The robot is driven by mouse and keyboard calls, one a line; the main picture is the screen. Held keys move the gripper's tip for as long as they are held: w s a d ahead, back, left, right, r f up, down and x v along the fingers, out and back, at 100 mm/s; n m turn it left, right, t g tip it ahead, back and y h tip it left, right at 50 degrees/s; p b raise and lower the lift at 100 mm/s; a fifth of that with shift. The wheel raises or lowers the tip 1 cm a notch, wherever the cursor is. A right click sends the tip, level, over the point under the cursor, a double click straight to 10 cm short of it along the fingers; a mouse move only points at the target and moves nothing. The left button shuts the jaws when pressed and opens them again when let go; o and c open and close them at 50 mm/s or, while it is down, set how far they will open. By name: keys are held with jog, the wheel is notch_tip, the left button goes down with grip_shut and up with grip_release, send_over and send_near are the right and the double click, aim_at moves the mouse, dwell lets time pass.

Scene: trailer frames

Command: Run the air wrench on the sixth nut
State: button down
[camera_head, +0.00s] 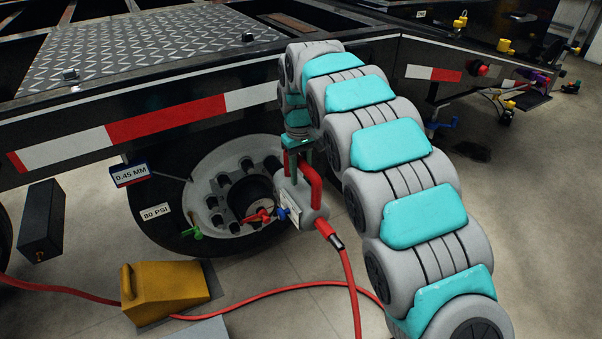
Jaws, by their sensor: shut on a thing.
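My gripper (297,150) is at the end of my grey and teal arm and is shut on the air wrench (312,203). The wrench is grey with a red handle, and a red hose (347,270) runs down from it. It is at the right side of the wheel (213,193), in front of part of the rim. Several dark nuts (222,181) ring the black hub (250,197). The wrench covers the right part of the ring, so I cannot tell whether its socket sits on a nut.
The red hose also crosses the floor. Tags reading 0.45 MM (131,173) and 80 PSI (156,212) are at the wheel. The trailer frame (170,115) overhangs it.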

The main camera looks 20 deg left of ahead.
aim_at(314, 189)
jog(key=shift+w+a, duration=0.2)
jog(key=shift+a, duration=0.15)
dwell(1.1)
jog(key=shift+d, duration=0.1)
jog(key=shift+s+d+f+b, duration=0.1)
jog(key=shift+s+d+b, duration=0.35)
jog(key=shift+s+d, duration=0.3)
jog(key=shift+s+d+b, duration=0.55)
jog(key=shift+s+d, duration=0.3)
jog(key=shift+d, duration=0.2)
jog(key=shift+s+d+b, duration=0.5)
jog(key=shift+s+d, duration=0.3)
jog(key=shift+d, duration=0.2)
